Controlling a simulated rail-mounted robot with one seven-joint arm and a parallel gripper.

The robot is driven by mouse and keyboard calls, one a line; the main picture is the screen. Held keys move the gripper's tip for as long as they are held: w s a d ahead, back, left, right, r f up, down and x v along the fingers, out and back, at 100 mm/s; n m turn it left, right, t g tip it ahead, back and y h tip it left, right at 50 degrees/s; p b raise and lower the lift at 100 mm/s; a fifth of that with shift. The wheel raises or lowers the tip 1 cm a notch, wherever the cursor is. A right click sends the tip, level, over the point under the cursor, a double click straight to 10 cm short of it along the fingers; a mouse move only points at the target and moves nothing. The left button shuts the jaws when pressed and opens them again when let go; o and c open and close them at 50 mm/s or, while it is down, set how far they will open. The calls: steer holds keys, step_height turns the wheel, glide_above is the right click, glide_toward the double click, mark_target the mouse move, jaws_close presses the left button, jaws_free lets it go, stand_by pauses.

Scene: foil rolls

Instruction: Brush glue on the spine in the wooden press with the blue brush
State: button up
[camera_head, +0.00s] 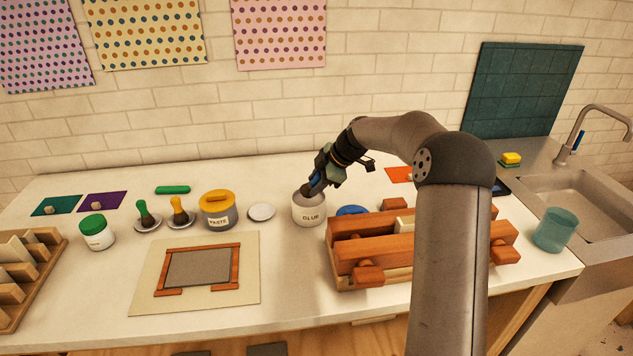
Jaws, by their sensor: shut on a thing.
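My gripper (323,176) is shut on the blue brush (313,184), just above the white pot labelled GLUE (309,213). The brush points down into the pot's mouth, and its bristles are hard to make out. The wooden press (375,252) stands to the right of the pot, with reddish beams and wooden knobs. A pale cream block, seemingly the book spine (404,225), shows between its beams.
A blue round item (352,210) lies between pot and press. Left of the pot are a white lid (262,212), the PASTE jar (217,212), and green (146,216) and yellow (180,212) brushes on saucers. A framed board (245,285) lies in front.

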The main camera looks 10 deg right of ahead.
mark_target(316, 173)
steer(key=shift+s+f+b, duration=0.1)
steer(key=shift+f+b, duration=0.75)
steer(key=shift+b, duration=0.25)
stand_by(2.5)
steer(key=shift+r+p, duration=1.4)
steer(key=shift+r, duration=2.25)
